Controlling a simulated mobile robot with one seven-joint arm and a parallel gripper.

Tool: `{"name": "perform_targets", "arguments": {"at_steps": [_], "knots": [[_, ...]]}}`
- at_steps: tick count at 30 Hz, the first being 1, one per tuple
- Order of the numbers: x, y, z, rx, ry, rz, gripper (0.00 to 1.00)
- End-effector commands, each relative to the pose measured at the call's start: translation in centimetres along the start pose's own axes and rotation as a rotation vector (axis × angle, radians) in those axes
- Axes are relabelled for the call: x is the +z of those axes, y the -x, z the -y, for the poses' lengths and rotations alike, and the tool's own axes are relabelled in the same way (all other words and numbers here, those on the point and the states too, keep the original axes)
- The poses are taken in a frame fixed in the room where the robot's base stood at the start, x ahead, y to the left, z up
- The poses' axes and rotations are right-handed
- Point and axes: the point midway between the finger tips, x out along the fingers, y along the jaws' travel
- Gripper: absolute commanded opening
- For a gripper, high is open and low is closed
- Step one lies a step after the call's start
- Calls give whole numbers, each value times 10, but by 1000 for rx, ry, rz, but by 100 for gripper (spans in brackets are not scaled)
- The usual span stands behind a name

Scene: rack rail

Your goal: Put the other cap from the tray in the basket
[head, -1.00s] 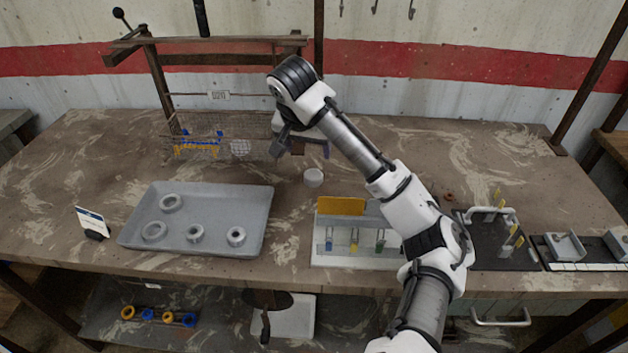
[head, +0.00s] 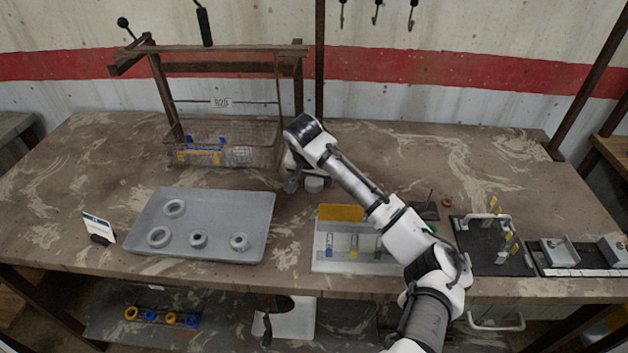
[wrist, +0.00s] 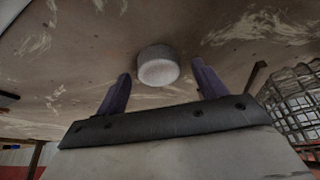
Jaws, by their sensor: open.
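A round white cap (head: 314,185) sits on the table, outside the tray, right of the basket. In the wrist view the cap (wrist: 158,66) shows ahead of and between my two purple fingers. My gripper (wrist: 157,88) is open and empty, apart from the cap. In the head view my gripper (head: 292,183) is low beside the cap, its fingers mostly hidden. The grey tray (head: 255,203) holds several grey ring-shaped pieces (head: 174,207). The wire basket (head: 270,150) stands behind the tray; a pale round shape (head: 240,155) shows faintly through its mesh.
Blue and yellow parts (head: 203,155) are in the basket's left side. A rack frame with a rail (head: 225,48) stands over the basket. A clear box with a yellow panel (head: 341,213) is in front of the cap. A small card stand (head: 99,230) is left of the tray.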

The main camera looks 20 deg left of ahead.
Motion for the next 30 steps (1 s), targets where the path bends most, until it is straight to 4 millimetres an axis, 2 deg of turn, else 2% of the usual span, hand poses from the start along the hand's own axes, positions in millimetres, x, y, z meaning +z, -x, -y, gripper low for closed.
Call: {"name": "perform_targets", "arguments": {"at_steps": [4, 5, 15, 17, 23, 30], "knots": [[0, 0, 0, 0, 0, 0, 71], [0, 0, 0, 0, 0, 0, 68], [0, 0, 0, 0, 0, 0, 24], [0, 0, 0, 0, 0, 0, 19], [-1, 2, 0, 0, 0, -1, 19], [-13, 31, 0, 0, -1, 0, 19]]}}
